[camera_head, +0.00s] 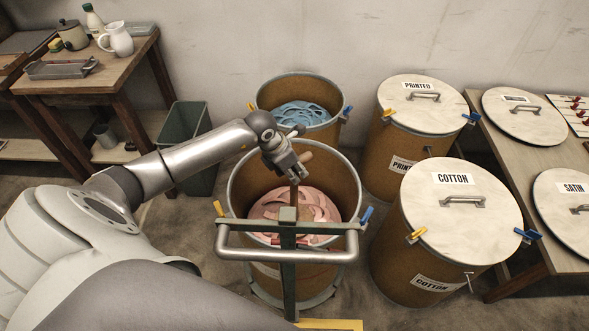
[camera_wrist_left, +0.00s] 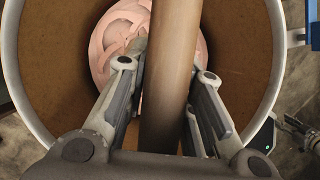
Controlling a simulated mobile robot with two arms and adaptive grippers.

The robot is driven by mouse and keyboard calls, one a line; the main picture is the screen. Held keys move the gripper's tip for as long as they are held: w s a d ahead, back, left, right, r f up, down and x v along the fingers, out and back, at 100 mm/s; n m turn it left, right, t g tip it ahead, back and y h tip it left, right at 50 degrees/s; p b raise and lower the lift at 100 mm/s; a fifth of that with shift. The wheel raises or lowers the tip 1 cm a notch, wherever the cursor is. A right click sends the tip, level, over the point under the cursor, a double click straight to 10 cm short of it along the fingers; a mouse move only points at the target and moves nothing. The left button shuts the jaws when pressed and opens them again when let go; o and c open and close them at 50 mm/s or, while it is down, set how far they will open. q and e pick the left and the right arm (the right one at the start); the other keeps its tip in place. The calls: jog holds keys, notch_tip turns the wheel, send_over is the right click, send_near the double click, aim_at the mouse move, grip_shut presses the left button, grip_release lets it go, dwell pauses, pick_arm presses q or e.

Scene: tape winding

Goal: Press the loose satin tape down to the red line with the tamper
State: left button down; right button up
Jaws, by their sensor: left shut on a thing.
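Loose pink tape, which I take for the satin tape (camera_head: 275,204), lies coiled inside the open front drum (camera_head: 240,190). It also shows in the left wrist view (camera_wrist_left: 118,45), beyond my fingers. My left gripper (camera_head: 293,168) is over this drum, shut on the wooden shaft of the tamper (camera_wrist_left: 171,60). The shaft passes between the two fingers in the left wrist view, and its end (camera_head: 306,156) shows beside the gripper in the head view. The tamper's foot is hidden, so I cannot tell whether it touches the tape. I cannot make out the red line. My right gripper is out of view.
A green post with a metal bar handle (camera_head: 235,254) stands before the front drum. An open drum of blue tape (camera_head: 300,112) is behind it. Closed cotton (camera_head: 447,215) and printed (camera_head: 405,109) drums stand at right. The satin lid (camera_head: 562,212) lies on the right table.

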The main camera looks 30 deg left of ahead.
pick_arm(q)
notch_tip(320, 180, down, 4)
jog(key=b, duration=0.3)
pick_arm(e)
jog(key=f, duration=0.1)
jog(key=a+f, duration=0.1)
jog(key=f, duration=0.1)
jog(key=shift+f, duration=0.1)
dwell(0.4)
pick_arm(q)
notch_tip(320, 180, up, 5)
jog(key=p, duration=0.3)
jog(key=shift+w+r+p, duration=0.1)
jog(key=shift+p, duration=0.3)
notch_tip(320, 180, up, 6)
jog(key=p, duration=0.4)
jog(key=shift+r, duration=0.25)
notch_tip(320, 180, up, 22)
jog(key=p, duration=1.3)
jog(key=shift+r+p, duration=0.15)
jog(key=shift+p, duration=0.15)
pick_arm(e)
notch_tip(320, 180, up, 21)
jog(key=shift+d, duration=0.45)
